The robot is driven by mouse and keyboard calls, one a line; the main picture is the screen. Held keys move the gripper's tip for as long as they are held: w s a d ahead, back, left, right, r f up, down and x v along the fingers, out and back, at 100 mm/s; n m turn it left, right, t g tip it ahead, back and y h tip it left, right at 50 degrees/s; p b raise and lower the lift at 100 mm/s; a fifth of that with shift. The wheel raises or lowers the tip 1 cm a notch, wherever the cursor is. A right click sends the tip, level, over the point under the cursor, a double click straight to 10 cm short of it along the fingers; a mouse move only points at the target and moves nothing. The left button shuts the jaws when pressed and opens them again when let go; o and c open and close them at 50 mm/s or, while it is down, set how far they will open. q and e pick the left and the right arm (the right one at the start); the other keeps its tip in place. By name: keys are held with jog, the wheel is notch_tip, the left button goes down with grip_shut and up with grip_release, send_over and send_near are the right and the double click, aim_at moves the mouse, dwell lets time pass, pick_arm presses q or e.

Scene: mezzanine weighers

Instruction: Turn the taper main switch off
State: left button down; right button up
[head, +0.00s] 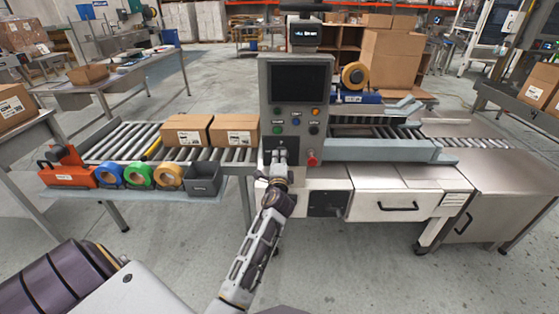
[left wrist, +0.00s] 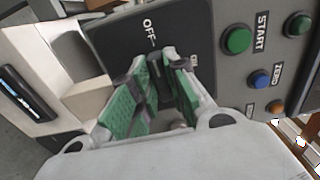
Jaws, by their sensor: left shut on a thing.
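The taper's grey control panel (head: 291,100) stands upright in the middle of the head view, with a dark screen above its buttons. The main switch is at the panel's lower left, mostly hidden by my left gripper (head: 279,158). In the left wrist view the switch's black knob (left wrist: 157,68) sits between the green-padded fingers of my left gripper (left wrist: 163,80), which is shut on it. The black switch plate (left wrist: 125,38) carries an OFF label at the upper left and an ON label partly covered by a finger. I cannot tell which label the knob points to. My right gripper is out of view.
A green START button (left wrist: 237,41) and a blue ZERO button (left wrist: 260,79) are close to the switch plate. A red emergency knob (head: 312,159) sticks out right of my gripper. Cartons (head: 187,130) stand on the roller conveyor at left, with tape rolls (head: 139,175) in front.

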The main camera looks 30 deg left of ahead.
pick_arm(q)
jog(key=shift+f, duration=0.1)
jog(key=c, duration=1.4)
grip_release()
